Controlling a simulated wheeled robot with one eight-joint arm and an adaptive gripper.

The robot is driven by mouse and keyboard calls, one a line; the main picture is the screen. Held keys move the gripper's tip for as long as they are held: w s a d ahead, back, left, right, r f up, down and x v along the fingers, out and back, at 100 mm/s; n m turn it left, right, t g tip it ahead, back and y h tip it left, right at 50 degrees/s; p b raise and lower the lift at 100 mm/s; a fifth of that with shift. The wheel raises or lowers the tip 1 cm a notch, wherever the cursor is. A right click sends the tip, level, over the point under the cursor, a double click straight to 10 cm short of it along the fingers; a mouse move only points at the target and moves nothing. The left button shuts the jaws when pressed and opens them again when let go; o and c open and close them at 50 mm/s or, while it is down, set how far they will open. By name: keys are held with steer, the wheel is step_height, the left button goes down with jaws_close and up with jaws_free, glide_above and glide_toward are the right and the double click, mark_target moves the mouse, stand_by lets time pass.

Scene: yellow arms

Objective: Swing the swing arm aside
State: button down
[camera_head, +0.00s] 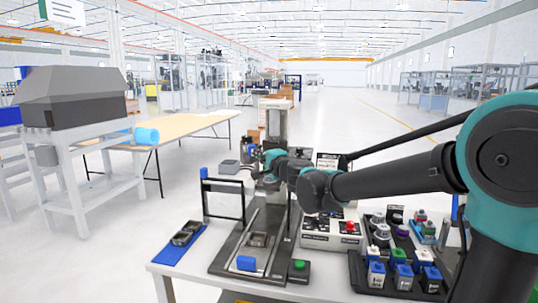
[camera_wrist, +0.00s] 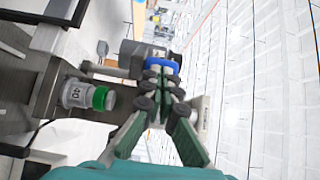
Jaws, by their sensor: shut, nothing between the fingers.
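My gripper (camera_head: 263,172) is over the back of the fixture on the white table, in front of a grey column (camera_head: 274,125). In the wrist view my gripper (camera_wrist: 164,78) has its fingers together with nothing between them. A blue piece (camera_wrist: 163,65) on a grey block lies just beyond the fingertips; I cannot tell if they touch. A black upright frame (camera_head: 223,184) with a blue end (camera_head: 203,173) stands on the fixture's left. I cannot tell for sure which part is the swing arm; my arm hides part of the fixture.
A blue mat (camera_head: 166,256) holds parts at left.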

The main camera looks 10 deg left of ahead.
steer(key=w+a+m+t+h, duration=0.1)
steer(key=w+a, duration=0.1)
steer(key=a, duration=1.3)
steer(key=shift+m+h, duration=0.3)
steer(key=shift+h, duration=0.1)
steer(key=shift+a, duration=0.1)
stand_by(0.3)
stand_by(0.4)
